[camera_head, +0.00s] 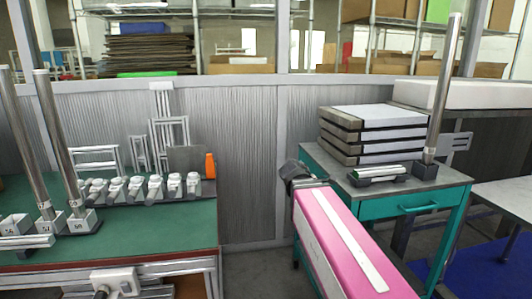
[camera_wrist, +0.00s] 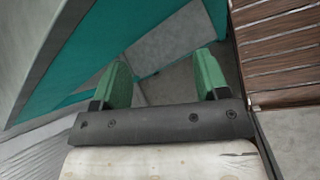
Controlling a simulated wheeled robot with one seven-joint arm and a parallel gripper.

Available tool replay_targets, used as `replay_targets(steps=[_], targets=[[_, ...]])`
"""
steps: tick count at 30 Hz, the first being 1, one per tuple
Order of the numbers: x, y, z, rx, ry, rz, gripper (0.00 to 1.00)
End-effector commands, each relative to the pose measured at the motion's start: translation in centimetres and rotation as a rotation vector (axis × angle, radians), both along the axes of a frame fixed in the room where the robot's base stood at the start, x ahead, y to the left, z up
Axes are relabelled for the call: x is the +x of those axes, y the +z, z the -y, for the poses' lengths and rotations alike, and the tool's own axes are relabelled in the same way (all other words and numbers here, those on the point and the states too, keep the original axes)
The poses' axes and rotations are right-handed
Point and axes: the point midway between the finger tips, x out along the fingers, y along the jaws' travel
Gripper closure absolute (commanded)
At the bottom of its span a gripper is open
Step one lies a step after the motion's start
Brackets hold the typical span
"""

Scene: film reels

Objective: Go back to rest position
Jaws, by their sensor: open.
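My gripper (camera_wrist: 161,62) shows in the wrist view with its two green fingers spread wide apart. The gap between the fingers is empty; grey floor shows behind it. A teal surface (camera_wrist: 85,65) lies to the left of the fingers. In the head view, my pink and white arm reaches up from the lower right, its dark far end beside the left edge of the right table (camera_head: 441,183). The gripper fingers cannot be made out in the head view.
A green-topped table (camera_head: 150,232) at left bears metal poles (camera_head: 57,130) and a row of several small grey fittings (camera_head: 135,188). The right table holds stacked flat slabs (camera_head: 368,135), a silver cylinder (camera_head: 378,173) and a pole (camera_head: 445,85). Brown slats (camera_wrist: 285,45) lie right of my gripper.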

Motion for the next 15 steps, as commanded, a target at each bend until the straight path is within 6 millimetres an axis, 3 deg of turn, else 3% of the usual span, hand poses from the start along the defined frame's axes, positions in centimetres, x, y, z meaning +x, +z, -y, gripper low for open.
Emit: replay_targets(steps=[1, 6, 15], targets=[[-0.2, -2.3, 0.2, 0.060, -0.052, 0.027, 0.32], [-0.9, -8.8, 0.2, 0.267, -0.269, 0.130, 0.32], [-3.3, -19.0, -0.4, 0.587, -0.775, 0.270, 0.32]])
